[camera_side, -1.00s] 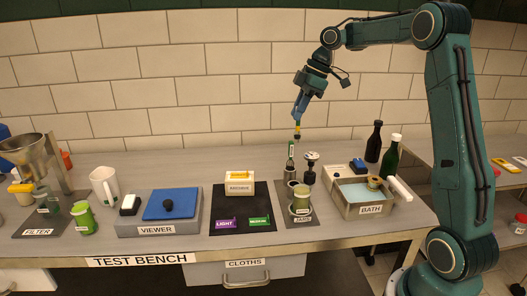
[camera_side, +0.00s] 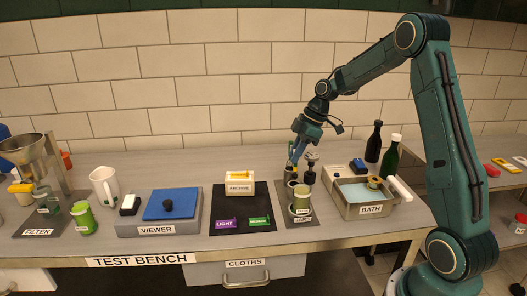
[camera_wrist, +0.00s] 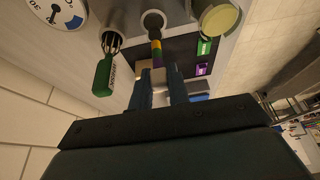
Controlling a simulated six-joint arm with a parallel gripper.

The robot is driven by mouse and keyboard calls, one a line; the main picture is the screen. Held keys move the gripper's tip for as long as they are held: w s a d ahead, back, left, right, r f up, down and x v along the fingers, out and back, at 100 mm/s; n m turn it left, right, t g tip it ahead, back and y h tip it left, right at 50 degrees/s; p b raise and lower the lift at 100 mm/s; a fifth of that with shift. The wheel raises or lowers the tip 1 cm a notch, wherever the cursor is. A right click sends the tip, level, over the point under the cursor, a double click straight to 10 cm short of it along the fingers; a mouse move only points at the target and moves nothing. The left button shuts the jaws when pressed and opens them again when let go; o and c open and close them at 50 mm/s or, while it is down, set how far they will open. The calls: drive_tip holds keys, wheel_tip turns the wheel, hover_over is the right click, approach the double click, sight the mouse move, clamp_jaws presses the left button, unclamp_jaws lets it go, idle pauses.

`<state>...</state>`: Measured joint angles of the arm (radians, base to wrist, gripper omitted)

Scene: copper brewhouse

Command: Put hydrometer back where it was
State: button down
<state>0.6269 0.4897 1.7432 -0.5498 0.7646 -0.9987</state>
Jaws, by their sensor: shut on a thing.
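My gripper (camera_side: 295,163) points down over the jars mat and is shut on the hydrometer. In the wrist view, the hydrometer (camera_wrist: 156,46) shows a thin stem with yellow, green and purple bands between my fingertips (camera_wrist: 160,76). Its far end lines up with a round, dark-mouthed holder (camera_wrist: 153,21); I cannot tell whether it is inside. In the side view my gripper mostly hides the hydrometer. A jar with a pale yellow top (camera_wrist: 218,16) stands beside the holder and is the greenish jar (camera_side: 302,198) in the side view.
The bath (camera_side: 366,205) is to the right. The black mat (camera_side: 228,209) with light and medium tags lies left. Bottles (camera_side: 390,158) stand behind the bath.

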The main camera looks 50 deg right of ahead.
sight(295, 172)
drive_tip(key=shift+f, duration=3.3)
drive_tip(key=shift+f, duration=0.15)
drive_tip(key=c, duration=1.3)
unclamp_jaws()
drive_tip(key=shift+c, duration=0.2)
drive_tip(key=v, duration=1.2)
drive_tip(key=shift+a+r, duration=0.1)
drive_tip(key=shift+r, duration=0.1)
